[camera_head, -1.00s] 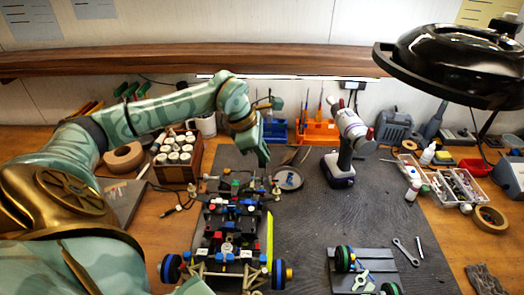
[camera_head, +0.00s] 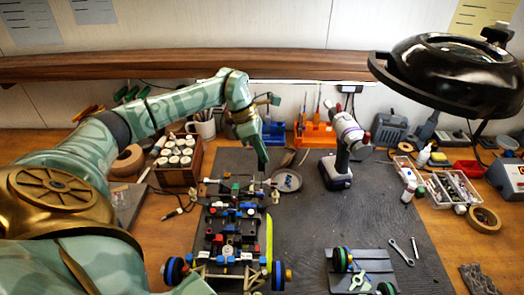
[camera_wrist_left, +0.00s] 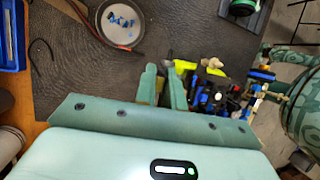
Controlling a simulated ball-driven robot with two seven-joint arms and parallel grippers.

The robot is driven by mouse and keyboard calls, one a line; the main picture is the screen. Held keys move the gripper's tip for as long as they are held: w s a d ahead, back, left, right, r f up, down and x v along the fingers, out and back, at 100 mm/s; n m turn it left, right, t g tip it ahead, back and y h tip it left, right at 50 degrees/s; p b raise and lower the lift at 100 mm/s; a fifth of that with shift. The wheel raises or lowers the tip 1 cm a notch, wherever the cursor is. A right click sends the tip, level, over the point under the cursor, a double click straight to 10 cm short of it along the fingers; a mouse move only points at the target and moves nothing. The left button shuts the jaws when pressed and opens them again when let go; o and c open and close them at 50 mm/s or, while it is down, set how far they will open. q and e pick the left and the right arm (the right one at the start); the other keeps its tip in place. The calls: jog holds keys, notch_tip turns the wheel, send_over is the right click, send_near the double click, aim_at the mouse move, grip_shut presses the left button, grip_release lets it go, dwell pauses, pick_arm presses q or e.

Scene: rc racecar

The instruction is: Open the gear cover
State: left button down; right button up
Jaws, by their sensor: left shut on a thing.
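The racecar chassis (camera_head: 229,228) lies on the dark mat, its large blue and black wheels at the near end. It carries small red, blue, green and black parts, and a yellow strip runs along its right side. My left gripper (camera_head: 263,170) points down at the far right corner of the chassis. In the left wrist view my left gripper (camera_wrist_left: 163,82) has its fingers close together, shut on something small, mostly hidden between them. The chassis (camera_wrist_left: 215,92) lies beside the fingers there. I cannot pick out the gear cover clearly. My right gripper is not in view.
The mat's middle is clear.

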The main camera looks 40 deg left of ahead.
pick_arm(q)
jog(key=c, duration=1.7)
grip_release()
jog(key=p+v, duration=0.2)
jog(key=v, duration=1.4)
jog(key=shift+a+r, duration=0.1)
jog(key=shift+r, duration=0.05)
